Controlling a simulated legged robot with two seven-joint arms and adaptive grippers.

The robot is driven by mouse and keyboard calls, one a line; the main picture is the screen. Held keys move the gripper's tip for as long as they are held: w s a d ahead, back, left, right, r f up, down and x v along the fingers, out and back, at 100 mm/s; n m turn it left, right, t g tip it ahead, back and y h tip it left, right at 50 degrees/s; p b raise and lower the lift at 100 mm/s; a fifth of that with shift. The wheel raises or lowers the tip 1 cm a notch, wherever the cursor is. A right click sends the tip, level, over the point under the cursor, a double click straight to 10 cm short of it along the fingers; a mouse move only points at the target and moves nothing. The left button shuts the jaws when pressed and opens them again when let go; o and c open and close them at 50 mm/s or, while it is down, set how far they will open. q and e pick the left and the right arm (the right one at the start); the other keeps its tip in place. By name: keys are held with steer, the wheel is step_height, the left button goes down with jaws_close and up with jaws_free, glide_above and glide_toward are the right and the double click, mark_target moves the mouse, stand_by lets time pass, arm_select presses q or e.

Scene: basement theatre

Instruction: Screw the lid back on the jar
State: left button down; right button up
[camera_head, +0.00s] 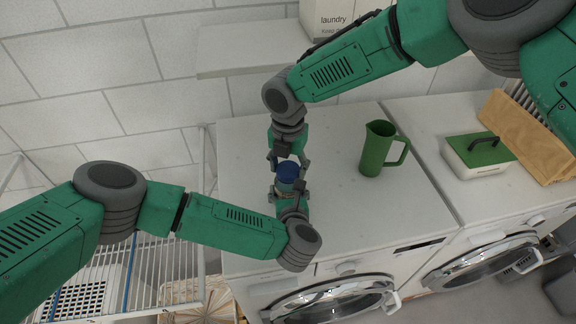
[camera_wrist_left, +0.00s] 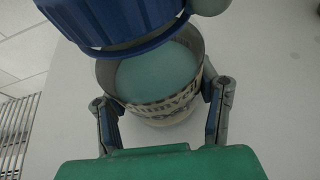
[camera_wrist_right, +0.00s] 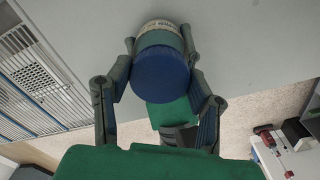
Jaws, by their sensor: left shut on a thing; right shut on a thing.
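The jar (camera_wrist_left: 165,105) is clear with a lettered label and blue-green contents. It stands on the white top, between the fingers of my left gripper (camera_wrist_left: 163,115), which is shut on it. The blue lid (camera_wrist_left: 115,28) is above the jar in the left wrist view, and part of the open mouth shows below it. My right gripper (camera_head: 287,158) comes from the back and is shut on the lid. In the right wrist view the lid (camera_wrist_right: 160,75) covers part of the jar (camera_wrist_right: 160,27).
A green pitcher (camera_head: 378,148) stands on the white machine top (camera_head: 330,205) to the right. Farther right are a white box with a green lid (camera_head: 478,155) and a brown folded item (camera_head: 525,135). A wire rack (camera_head: 150,265) is at the lower left.

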steer(key=m, duration=0.5)
steer(key=shift+m, duration=0.3)
steer(key=m, duration=0.5)
arm_select(q)
steer(key=shift+d, duration=0.1)
arm_select(e)
steer(key=m, duration=0.5)
steer(key=shift+m, duration=0.3)
arm_select(q)
steer(key=shift+s, duration=0.1)
arm_select(e)
steer(key=m, duration=0.3)
steer(key=shift+a+m, duration=0.1)
steer(key=shift+m, duration=0.2)
steer(key=o, duration=1.1)
steer(key=shift+w, duration=0.1)
steer(key=shift+o, duration=1)
